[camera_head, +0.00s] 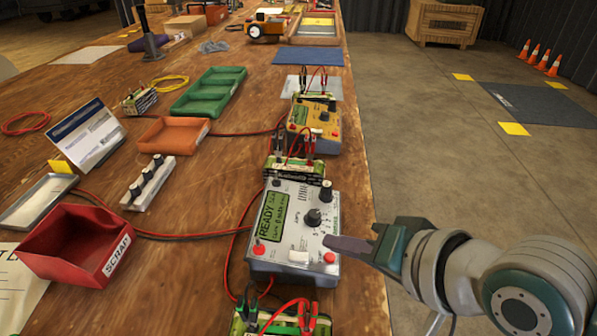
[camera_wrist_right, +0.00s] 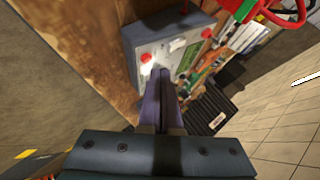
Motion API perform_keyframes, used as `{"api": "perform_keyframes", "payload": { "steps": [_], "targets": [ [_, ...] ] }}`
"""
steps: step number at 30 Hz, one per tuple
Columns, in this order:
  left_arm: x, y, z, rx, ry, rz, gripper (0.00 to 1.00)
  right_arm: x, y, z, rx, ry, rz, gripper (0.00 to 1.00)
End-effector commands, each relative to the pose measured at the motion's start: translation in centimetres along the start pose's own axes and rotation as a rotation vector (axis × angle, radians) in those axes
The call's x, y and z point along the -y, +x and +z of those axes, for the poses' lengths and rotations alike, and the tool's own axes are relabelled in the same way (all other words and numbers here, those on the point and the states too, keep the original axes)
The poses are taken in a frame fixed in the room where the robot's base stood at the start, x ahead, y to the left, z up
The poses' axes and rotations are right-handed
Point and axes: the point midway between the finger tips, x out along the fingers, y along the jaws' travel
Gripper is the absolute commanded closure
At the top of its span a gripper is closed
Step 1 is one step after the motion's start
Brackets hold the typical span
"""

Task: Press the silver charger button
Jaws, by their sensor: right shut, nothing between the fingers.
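The silver charger (camera_head: 284,227) stands near the table's right edge, its screen reading READY. It has a black knob (camera_head: 313,217), a white switch (camera_head: 299,256), a red button at its right front corner (camera_head: 330,258) and another red one at the left (camera_head: 259,250). My right gripper (camera_head: 330,243) reaches in from the right, shut and empty, its tips over the charger's right edge beside the right red button. In the wrist view the fingers (camera_wrist_right: 160,76) point at the charger (camera_wrist_right: 135,40), close below a red button (camera_wrist_right: 146,58). Contact cannot be told. My left gripper is not in view.
A yellow charger (camera_head: 316,122) stands behind the silver one. A green battery pack (camera_head: 283,322) with red leads lies in front. A red SCRAP bin (camera_head: 75,244), an orange tray (camera_head: 173,134) and a white strip with black knobs (camera_head: 148,183) are left. Right of the table is open floor.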

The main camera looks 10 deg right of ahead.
Motion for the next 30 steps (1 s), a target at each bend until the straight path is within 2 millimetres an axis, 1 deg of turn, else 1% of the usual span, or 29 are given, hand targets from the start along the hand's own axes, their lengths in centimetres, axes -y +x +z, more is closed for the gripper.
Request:
{"api": "perform_keyframes", "payload": {
  "steps": [12, 30],
  "targets": [
    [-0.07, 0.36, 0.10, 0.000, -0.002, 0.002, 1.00, -0.46, 0.62, 0.47, 0.001, 0.000, 0.000, 1.00],
    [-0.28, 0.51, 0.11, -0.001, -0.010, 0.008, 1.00, -0.59, 0.83, 0.60, 0.000, 0.000, 0.000, 1.00]
  ]
}}
